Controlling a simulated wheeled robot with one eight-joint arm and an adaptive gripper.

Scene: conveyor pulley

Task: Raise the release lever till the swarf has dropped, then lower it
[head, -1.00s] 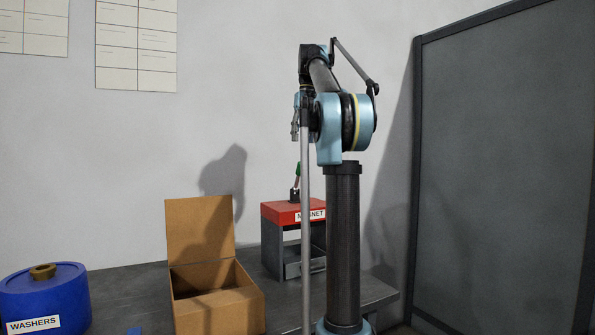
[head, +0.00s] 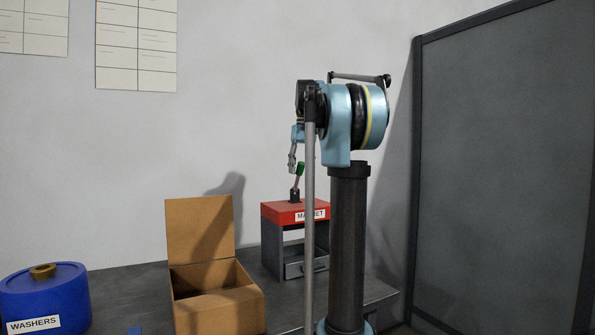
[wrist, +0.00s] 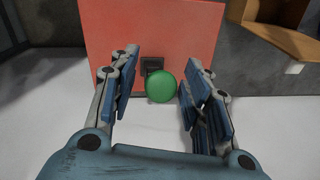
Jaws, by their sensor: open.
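The release lever (head: 299,173) has a green grip and stands up from the red top of the magnet unit (head: 285,211), tilted a little to the right in the head view. In the wrist view its round green knob (wrist: 160,86) lies between my open fingers, touching neither. My gripper (head: 292,163) is just above and beside the knob in the head view; it shows open in the wrist view (wrist: 157,92). A grey drawer or tray (head: 308,268) sits under the red top. I see no swarf.
An open cardboard box (head: 200,232) stands left of the magnet unit on the grey bench (head: 130,285). A blue washers tub (head: 70,290) is at the far left. A grey panel (head: 490,150) stands at the right.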

